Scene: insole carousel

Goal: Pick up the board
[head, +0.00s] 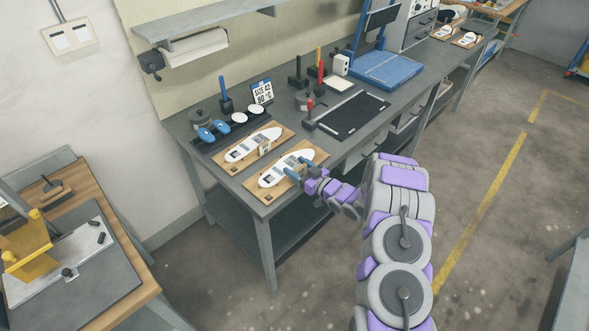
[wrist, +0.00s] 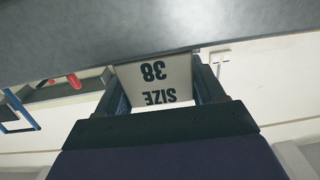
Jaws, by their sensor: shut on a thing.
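Two light wooden boards lie side by side on the near end of the grey bench, each bearing a white insole-shaped form. My gripper (head: 298,170) is at the right end of the nearer board (head: 263,193), with its fingers on either side of an upright block there. In the wrist view, a pale plate (wrist: 155,82) reading "SIZE 38" upside down sits between my two fingers, and they are shut on it. The nearer board looks flat on the bench; I cannot tell any gap under it. The other board (head: 231,168) lies just behind it, untouched.
The grey bench (head: 235,182) also holds a black tray (head: 353,116), a blue platform (head: 388,70), a size sign (head: 262,91) and blue and white pads. A wooden table (head: 130,262) stands at left. The floor at right is open.

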